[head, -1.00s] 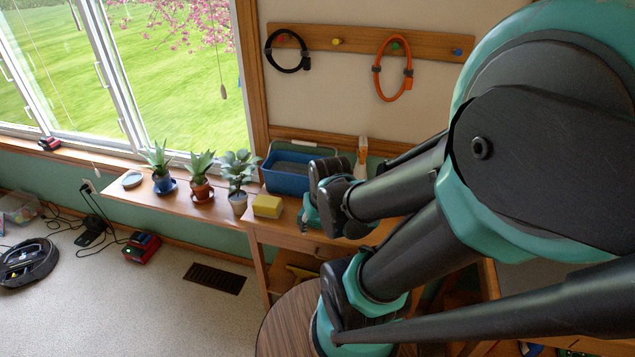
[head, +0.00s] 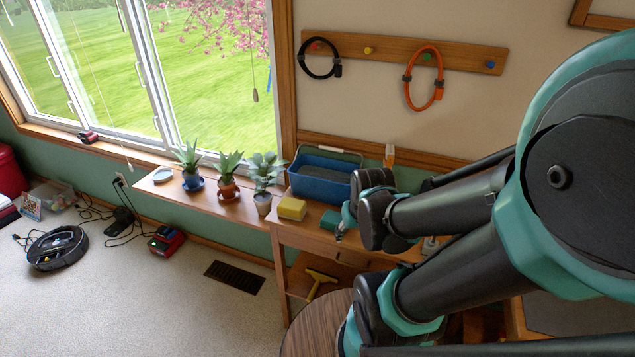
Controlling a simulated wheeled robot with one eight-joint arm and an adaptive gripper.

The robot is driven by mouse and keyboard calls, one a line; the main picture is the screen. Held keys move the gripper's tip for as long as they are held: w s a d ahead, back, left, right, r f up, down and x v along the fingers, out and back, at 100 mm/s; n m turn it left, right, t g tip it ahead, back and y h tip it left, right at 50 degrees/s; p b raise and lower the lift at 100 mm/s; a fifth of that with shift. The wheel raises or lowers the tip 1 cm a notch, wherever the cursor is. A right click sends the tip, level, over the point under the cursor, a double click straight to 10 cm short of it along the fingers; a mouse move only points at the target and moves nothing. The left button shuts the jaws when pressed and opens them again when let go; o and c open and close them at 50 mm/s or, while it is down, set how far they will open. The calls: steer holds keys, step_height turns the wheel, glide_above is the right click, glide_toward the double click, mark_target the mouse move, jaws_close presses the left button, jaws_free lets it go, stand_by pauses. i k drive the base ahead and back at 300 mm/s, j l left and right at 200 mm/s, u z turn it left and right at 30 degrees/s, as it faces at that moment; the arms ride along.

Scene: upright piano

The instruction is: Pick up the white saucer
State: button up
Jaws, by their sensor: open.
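The white saucer (head: 163,175) lies on the left end of the wooden shelf below the window, beside a plant in a blue pot (head: 193,182). It looks empty. My gripper (head: 341,234) is small and partly hidden by my own arm, near the front edge of the wooden table. It is open, with nothing seen between its fingers. It is well to the right of the saucer, with the potted plants and a yellow sponge between them in the picture.
Plants in an orange-brown pot (head: 228,188) and a grey pot (head: 263,205) stand along the shelf. A yellow sponge (head: 292,208) and blue bin (head: 320,182) are on the table (head: 290,232). A round dark tabletop (head: 315,325) is in front. Floor at left holds a robot vacuum (head: 57,248).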

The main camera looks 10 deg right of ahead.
mark_target(161, 176)
steer(key=i+j, duration=0.1)
steer(key=j, duration=0.55)
steer(key=i+j, duration=0.15)
steer(key=j, duration=0.15)
steer(key=i+j, duration=0.25)
steer(key=j, duration=0.2)
steer(key=i+j+u, duration=0.1)
steer(key=j, duration=0.3)
steer(key=i+j, duration=0.6)
steer(key=j, duration=0.25)
steer(key=i+j+u, duration=0.1)
steer(key=i+j, duration=0.15)
steer(key=j, duration=0.2)
